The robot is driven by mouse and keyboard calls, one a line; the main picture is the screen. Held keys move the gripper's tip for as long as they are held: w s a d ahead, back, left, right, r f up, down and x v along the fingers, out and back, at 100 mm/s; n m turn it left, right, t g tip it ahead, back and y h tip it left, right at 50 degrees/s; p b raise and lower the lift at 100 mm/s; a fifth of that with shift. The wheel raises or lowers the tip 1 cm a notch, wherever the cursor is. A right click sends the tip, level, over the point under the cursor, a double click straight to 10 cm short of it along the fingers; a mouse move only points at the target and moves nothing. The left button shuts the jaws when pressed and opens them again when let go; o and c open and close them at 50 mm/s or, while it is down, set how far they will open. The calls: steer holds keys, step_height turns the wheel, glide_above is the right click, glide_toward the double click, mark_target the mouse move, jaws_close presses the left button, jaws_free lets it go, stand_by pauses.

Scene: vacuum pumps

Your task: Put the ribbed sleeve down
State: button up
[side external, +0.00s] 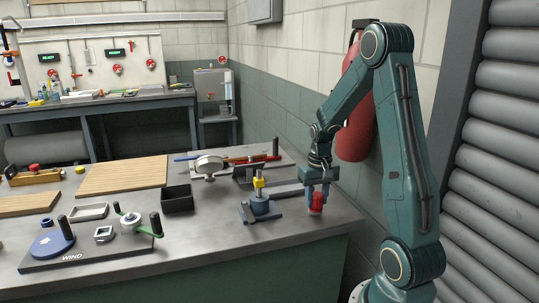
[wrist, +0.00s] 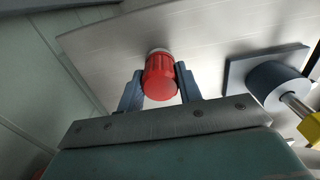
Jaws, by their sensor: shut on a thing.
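The ribbed sleeve is a short red cylinder with ridges (side external: 316,202), near the right end of the grey workbench (side external: 210,245). In the wrist view the red sleeve (wrist: 160,78) sits between the two blue-grey fingers, with a pale ring at its far end. My gripper (side external: 318,190) points down and is shut on the sleeve; its fingers also show in the wrist view (wrist: 160,88). The sleeve is at or just above the bench top; I cannot tell whether it touches.
A blue-grey fixture with a yellow top (side external: 260,200) stands just left of the sleeve. A black bin (side external: 178,204), a round gauge (side external: 209,165) and a board marked WIND (side external: 95,255) are farther left. Bare bench lies in front of the fixture. The wall is close behind.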

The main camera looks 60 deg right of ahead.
steer(key=shift+f, duration=0.55)
stand_by(0.6)
steer(key=o, duration=1.1)
steer(key=shift+o, duration=0.2)
step_height(320, 180, up, 14)
steer(key=shift+f, duration=0.1)
jaws_close()
steer(key=shift+a, duration=0.1)
stand_by(1.4)
